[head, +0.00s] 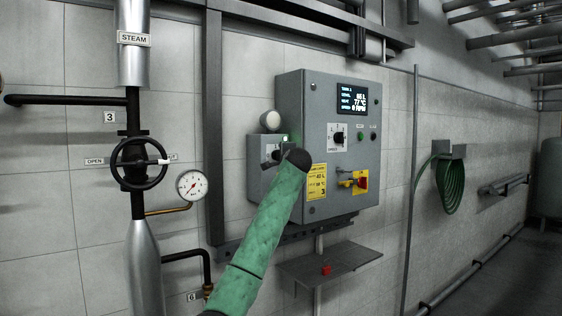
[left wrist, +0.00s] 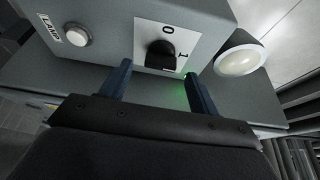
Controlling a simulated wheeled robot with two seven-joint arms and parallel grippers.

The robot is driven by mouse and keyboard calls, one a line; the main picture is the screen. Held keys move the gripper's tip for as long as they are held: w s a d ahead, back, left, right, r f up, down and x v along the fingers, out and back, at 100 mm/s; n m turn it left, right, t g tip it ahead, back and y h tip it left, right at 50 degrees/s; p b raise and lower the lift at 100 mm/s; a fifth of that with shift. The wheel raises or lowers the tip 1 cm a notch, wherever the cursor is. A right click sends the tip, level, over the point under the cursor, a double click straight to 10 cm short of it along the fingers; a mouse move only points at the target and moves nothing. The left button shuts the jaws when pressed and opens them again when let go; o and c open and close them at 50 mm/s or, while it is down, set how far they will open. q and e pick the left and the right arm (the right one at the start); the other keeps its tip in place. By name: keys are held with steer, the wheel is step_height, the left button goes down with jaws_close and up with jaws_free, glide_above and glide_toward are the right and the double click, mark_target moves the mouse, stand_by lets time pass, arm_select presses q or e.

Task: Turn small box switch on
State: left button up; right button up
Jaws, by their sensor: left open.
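The small grey box (head: 257,182) hangs on the left side of the larger control cabinet. Its black rotary switch (left wrist: 160,56) sits on a white plate marked 0 and 1 in the left wrist view. I cannot tell clearly which mark the knob points to. My left gripper (left wrist: 158,88) is open and empty, its two dark blue fingers apart on either side of the knob's lower end. I cannot tell whether they touch it. In the head view my green-sleeved arm ends at the box and hides part of it. My right gripper is not in view.
The cabinet (head: 290,100) has a lit display (head: 352,100), another knob (head: 338,137) and a red-yellow switch (head: 361,181). A round white lamp (left wrist: 241,60) is near the switch, with a button (left wrist: 76,36) opposite. A valve wheel (head: 138,163) and gauge (head: 192,185) are left.

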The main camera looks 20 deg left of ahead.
arm_select(q)
steer(key=shift+b+v, duration=0.75)
steer(key=shift+v, duration=1.5)
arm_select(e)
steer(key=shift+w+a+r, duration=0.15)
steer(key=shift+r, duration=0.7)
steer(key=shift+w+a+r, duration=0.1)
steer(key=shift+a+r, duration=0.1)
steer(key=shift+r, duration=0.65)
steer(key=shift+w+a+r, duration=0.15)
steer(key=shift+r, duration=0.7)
